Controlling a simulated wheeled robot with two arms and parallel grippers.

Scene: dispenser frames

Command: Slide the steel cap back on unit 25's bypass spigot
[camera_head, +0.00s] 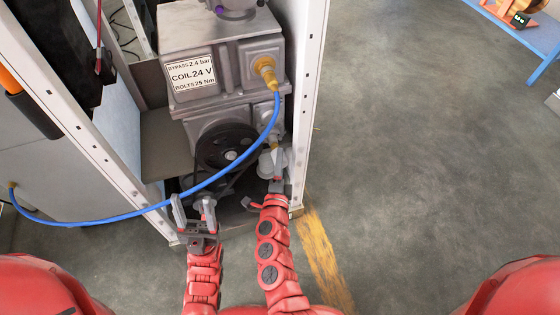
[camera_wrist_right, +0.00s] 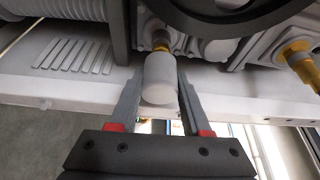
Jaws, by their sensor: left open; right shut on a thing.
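The steel cap (camera_wrist_right: 159,82) is a plain pale cylinder. My right gripper (camera_wrist_right: 160,95) is shut on it, one finger on each side. The brass spigot (camera_wrist_right: 160,42) shows directly behind the cap's far end, in line with it; I cannot tell how far the cap overlaps it. In the head view the cap (camera_head: 266,164) is partly hidden by my right gripper (camera_head: 274,168), low at the pump's right side. My left gripper (camera_head: 194,211) is open and empty at the cabinet's front, left of the right one. No unit number is readable.
A blue hose (camera_head: 150,209) runs from a brass fitting (camera_head: 265,68) across the opening, close above my left gripper. A black pulley (camera_head: 228,147) sits left of the cap. The white cabinet post (camera_head: 308,100) stands just right.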

